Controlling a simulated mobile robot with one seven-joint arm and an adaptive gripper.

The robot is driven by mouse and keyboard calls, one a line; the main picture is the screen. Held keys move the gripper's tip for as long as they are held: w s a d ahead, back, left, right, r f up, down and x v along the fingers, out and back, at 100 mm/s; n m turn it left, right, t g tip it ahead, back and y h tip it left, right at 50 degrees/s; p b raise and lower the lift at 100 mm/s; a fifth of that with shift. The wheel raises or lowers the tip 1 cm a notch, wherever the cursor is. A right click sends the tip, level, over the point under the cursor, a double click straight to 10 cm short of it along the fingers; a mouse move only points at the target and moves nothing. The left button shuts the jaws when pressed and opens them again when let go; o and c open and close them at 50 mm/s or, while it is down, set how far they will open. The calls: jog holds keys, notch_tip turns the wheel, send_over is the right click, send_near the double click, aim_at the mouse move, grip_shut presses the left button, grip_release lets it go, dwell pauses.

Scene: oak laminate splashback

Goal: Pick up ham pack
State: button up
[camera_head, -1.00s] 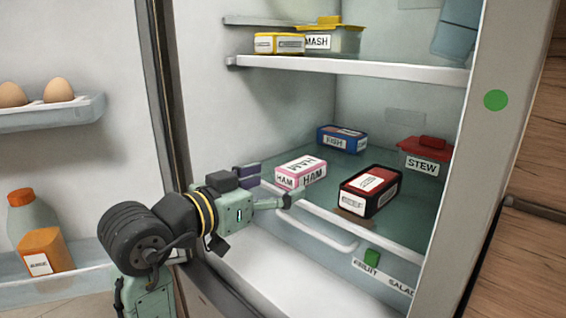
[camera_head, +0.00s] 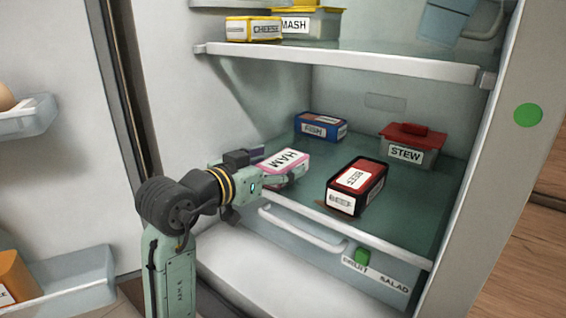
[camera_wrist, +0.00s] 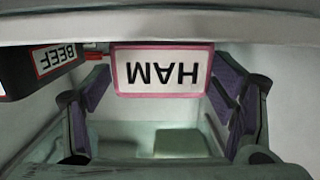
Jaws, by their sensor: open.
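The ham pack (camera_head: 284,160) is a small white box with pink edges and a HAM label, on the lower glass shelf of the open fridge. My gripper (camera_head: 278,172) is at the pack's near side, and its fingers partly hide the pack in the head view. In the wrist view the ham pack (camera_wrist: 162,70) sits upside down in the picture, between and just beyond the two purple-padded fingers (camera_wrist: 165,100).
The black and red beef pack (camera_head: 356,187) stands close to the right of the ham. A blue fish pack (camera_head: 320,127) and a red-lidded stew tub (camera_head: 408,146) are behind. The upper shelf (camera_head: 340,62) hangs above. A drawer handle (camera_head: 303,229) lies below.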

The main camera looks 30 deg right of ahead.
jog(key=shift+x, duration=1.35)
jog(key=shift+c, duration=0.5)
jog(key=shift+r, duration=0.1)
jog(key=c, duration=1.3)
